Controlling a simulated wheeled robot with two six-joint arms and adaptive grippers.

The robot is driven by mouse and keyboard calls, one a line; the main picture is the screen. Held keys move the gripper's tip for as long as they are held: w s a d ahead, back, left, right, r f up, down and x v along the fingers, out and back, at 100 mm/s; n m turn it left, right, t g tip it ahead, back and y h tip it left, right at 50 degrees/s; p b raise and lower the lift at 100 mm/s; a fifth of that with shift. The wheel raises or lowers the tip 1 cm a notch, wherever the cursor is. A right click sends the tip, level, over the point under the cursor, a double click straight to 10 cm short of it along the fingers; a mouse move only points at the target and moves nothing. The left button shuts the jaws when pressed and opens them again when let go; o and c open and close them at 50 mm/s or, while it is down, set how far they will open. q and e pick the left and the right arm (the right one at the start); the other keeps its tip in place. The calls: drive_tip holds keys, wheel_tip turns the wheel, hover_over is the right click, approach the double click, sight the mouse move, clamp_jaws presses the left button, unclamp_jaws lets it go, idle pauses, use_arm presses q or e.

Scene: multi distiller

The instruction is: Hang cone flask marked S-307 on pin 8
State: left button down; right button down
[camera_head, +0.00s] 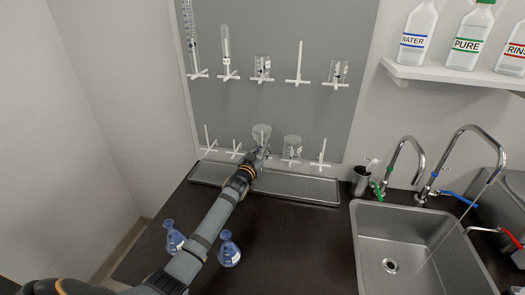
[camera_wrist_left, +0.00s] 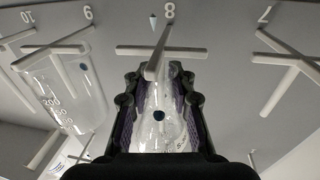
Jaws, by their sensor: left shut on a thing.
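A clear cone flask (camera_head: 261,132) is in my left gripper (camera_head: 259,153) at the lower row of the pegboard, its wide end upward in the head view. In the left wrist view the gripper (camera_wrist_left: 160,110) is shut around the clear flask (camera_wrist_left: 158,128). A dark dot and part of an "S-" marking show on it; the full number is not readable. Pin 8 (camera_wrist_left: 160,54) is straight ahead, under the number 8, and overlaps the flask's far end in the picture. I cannot tell whether they touch. My right gripper is not in view.
A beaker (camera_head: 292,147) hangs beside the flask, on pin 9 in the wrist view. Pin 7 (camera_wrist_left: 289,72) is empty. The upper row holds several glass pieces. Two flasks with blue contents (camera_head: 229,251) stand on the counter. A metal tray (camera_head: 300,188) lies below the board; a sink (camera_head: 425,255) is right.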

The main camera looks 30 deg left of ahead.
use_arm(q)
drive_tip(key=c, duration=1)
unclamp_jaws()
drive_tip(key=shift+s+f, duration=0.1)
drive_tip(key=shift+f, duration=0.55)
drive_tip(key=shift+c, duration=0.2)
drive_tip(key=s, duration=0.7)
drive_tip(key=shift+s+d+r, duration=0.35)
drive_tip(key=shift+s+r, duration=0.05)
drive_tip(key=shift+r, duration=0.05)
